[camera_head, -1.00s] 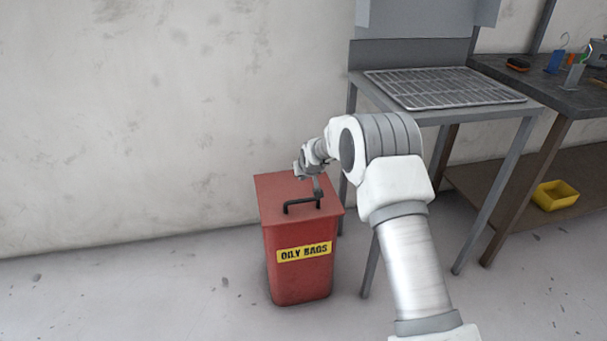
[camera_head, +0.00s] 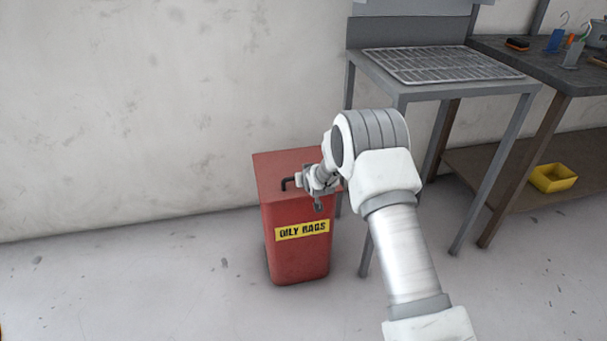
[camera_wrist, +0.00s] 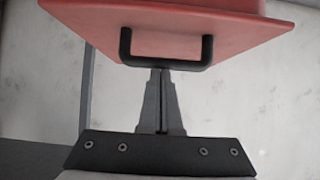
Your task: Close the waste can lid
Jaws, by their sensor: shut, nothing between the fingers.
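The red waste can (camera_head: 300,258) with a yellow "OILY RAGS" label stands upright on the floor by the wall. Its red lid (camera_head: 278,168) lies flat across the top, with no gap visible. In the wrist view my gripper (camera_wrist: 161,73) is shut and empty. Its fingertips line up with the bar of the black handle (camera_wrist: 165,65) on the lid (camera_wrist: 240,35); I cannot tell whether they touch.
A grey metal table (camera_head: 385,82) with a grated top stands close to the can's right. A dark workbench (camera_head: 575,78) with small tools is farther right, with a yellow bin (camera_head: 553,178) on its lower shelf. The floor (camera_head: 130,275) left of the can is clear.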

